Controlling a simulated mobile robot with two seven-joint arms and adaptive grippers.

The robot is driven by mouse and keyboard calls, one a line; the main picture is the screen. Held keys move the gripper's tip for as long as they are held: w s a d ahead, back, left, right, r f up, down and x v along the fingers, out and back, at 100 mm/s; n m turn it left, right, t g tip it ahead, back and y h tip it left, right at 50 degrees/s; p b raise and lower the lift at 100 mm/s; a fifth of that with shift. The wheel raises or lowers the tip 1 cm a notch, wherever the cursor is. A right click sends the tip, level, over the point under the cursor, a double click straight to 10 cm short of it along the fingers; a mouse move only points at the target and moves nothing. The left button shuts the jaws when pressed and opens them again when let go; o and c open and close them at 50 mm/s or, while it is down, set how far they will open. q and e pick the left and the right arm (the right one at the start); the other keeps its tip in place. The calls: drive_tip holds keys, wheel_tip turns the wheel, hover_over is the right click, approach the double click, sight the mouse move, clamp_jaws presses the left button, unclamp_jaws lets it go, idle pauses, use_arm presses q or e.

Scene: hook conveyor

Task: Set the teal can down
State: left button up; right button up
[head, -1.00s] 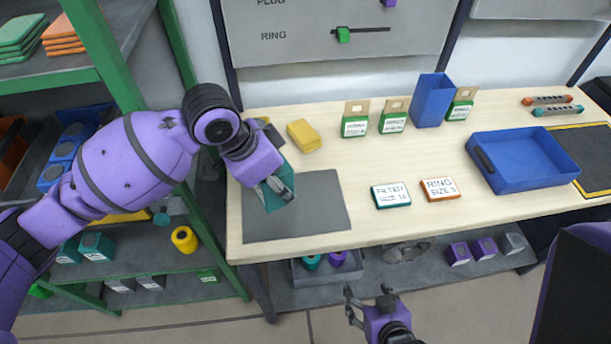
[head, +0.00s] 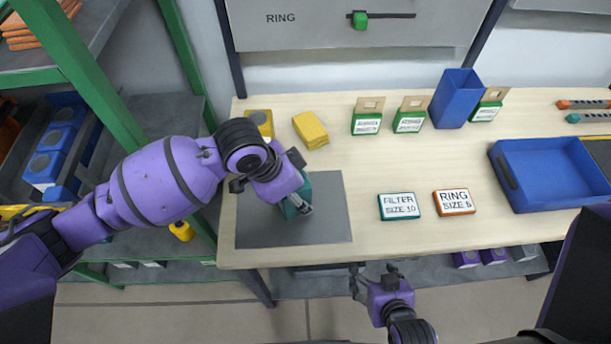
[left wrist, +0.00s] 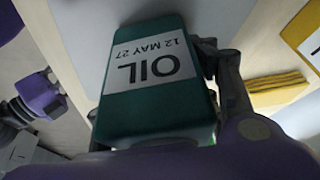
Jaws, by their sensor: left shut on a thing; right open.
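The teal can (head: 290,206) is in my left gripper (head: 298,207), over the grey mat (head: 330,225) at the left end of the workbench. In the left wrist view the can (left wrist: 155,117) fills the middle, and its white label reads "OIL 12 MAY 27". The left gripper (left wrist: 225,85) is shut on the can, with a finger along its side. I cannot tell whether the can touches the mat. My right gripper (head: 366,280) is open and empty in front of the bench's front edge.
A yellow block (head: 310,130) and a yellow box (head: 260,122) lie behind the mat. Filter (head: 399,206) and ring (head: 454,202) label blocks lie to its right. A blue tray (head: 550,175) stands farther right. The green-framed shelf (head: 100,90) is at left.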

use_arm(q)
drive_tip(key=shift+w, duration=0.15)
drive_tip(key=shift+s+a, duration=0.15)
drive_tip(key=shift+s, duration=0.35)
drive_tip(key=o, duration=1.1)
drive_tip(key=shift+s, duration=0.1)
drive_tip(key=shift+o, duration=2.6)
drive_tip(key=shift+w+f, duration=0.1)
drive_tip(key=shift+w, duration=0.1)
use_arm(e)
drive_tip(key=shift+a+r, duration=0.1)
drive_tip(key=shift+r, duration=0.1)
use_arm(q)
drive_tip(key=v, duration=1.2)
drive_tip(key=shift+r, duration=0.2)
use_arm(e)
drive_tip(key=shift+s+f, duration=0.1)
